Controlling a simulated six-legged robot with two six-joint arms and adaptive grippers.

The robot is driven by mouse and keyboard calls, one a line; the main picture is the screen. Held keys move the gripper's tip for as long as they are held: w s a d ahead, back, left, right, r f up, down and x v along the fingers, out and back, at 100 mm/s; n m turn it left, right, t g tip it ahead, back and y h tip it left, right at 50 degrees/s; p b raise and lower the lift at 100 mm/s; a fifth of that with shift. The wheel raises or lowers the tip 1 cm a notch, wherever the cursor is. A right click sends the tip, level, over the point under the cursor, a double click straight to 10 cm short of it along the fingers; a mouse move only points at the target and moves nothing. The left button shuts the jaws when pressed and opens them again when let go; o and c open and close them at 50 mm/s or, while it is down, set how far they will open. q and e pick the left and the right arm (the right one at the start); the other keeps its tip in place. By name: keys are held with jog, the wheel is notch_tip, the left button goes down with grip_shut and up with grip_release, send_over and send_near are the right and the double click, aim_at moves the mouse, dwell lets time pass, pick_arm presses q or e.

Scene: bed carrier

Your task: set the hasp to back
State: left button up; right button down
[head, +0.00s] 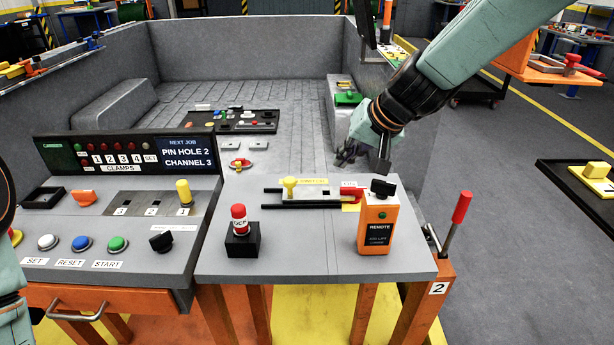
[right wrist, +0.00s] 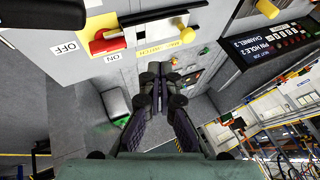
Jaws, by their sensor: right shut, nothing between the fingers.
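No part carries a readable hasp label. The likeliest piece is a slide with a yellow knob (head: 289,186) on a metal plate at the back of the grey bench; the knob is left on the plate. It also shows at the top in the right wrist view (right wrist: 184,32). A red handle (head: 350,193) on a yellow plate sits just right of it; in the right wrist view it lies between OFF and ON labels (right wrist: 106,42). My right gripper (head: 346,157) is shut and empty, above and behind the bench's back right edge. My left gripper is out of view.
An orange remote box (head: 378,228) with a black knob stands at the bench's front right. A red-topped part (head: 239,222) sits in a black holder at front left. A red lever (head: 460,210) rises beyond the right edge. The button console (head: 100,235) adjoins on the left.

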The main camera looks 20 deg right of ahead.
aim_at(286, 182)
jog(key=b+x, duration=0.4)
jog(key=x, duration=0.6)
jog(key=shift+w+f, duration=0.1)
jog(key=shift+f, duration=0.1)
jog(key=a, duration=0.1)
jog(key=w+a, duration=0.1)
jog(key=a, duration=0.1)
jog(key=shift+w, duration=0.25)
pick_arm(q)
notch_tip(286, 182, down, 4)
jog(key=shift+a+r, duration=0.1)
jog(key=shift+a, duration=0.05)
pick_arm(e)
jog(key=shift+a, duration=0.3)
jog(key=shift+w, duration=0.15)
